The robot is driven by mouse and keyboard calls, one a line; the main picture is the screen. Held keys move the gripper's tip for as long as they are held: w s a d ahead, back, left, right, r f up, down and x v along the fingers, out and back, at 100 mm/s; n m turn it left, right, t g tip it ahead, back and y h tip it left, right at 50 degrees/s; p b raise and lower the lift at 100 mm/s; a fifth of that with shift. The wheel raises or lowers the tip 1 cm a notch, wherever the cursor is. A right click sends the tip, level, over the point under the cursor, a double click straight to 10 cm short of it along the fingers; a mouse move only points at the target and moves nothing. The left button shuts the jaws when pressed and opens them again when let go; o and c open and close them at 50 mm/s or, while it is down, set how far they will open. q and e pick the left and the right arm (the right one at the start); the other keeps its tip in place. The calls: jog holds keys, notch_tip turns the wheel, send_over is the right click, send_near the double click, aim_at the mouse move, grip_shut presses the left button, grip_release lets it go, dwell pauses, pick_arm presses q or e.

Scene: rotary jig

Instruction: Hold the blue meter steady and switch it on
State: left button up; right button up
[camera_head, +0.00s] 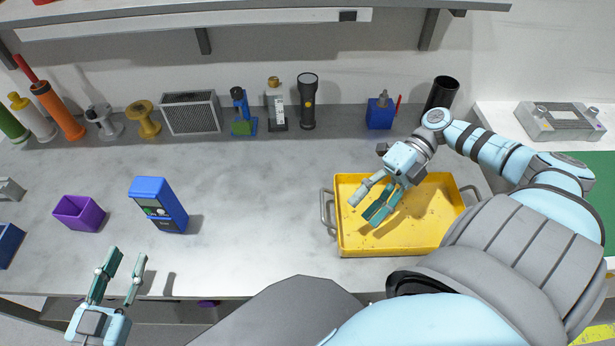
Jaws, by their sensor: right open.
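The blue meter (158,205) stands upright on the grey worktop at the left, with a dark face and a small display toward me. No gripper touches it. My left gripper (121,262) is at the worktop's front edge, below and left of the meter. Its fingers are apart with nothing between them. My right gripper (367,205) is over the yellow tray (343,244), well to the right of the meter. Its fingers are apart and it holds nothing. The meter's switch is too small to make out.
A purple bin (79,213) stands just left of the meter. A speaker-like grey box (190,113), a black flashlight (308,101) and several other items line the back. The worktop between the meter and the yellow tray is clear. A shelf (200,24) overhangs the back.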

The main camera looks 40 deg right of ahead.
pick_arm(q)
jog(key=shift+w, duration=0.1)
jog(key=shift+f, duration=0.1)
pick_arm(e)
jog(key=w+a+r+n+t+y, duration=0.2)
jog(key=w+a+r+n+y, duration=0.15)
jog(key=a, duration=0.45)
jog(key=w+a+r+n+t+y, duration=0.2)
jog(key=w+a+r+n, duration=0.25)
jog(key=a, duration=0.25)
jog(key=w+a+r+n+t+y, duration=0.25)
jog(key=w+a, duration=0.25)
jog(key=a, duration=0.3)
pick_arm(q)
jog(key=shift+a, duration=0.2)
jog(key=shift+d, duration=0.15)
pick_arm(e)
jog(key=n+t+h, duration=0.3)
jog(key=t+h, duration=0.3)
jog(key=h, duration=0.1)
send_near(150, 190)
jog(key=x, duration=0.3)
jog(key=f+x, duration=0.1)
jog(key=x, duration=0.3)
jog(key=w+f+x, duration=0.1)
jog(key=x, duration=0.3)
jog(key=shift+w+d, duration=0.15)
jog(key=shift+d, duration=0.05)
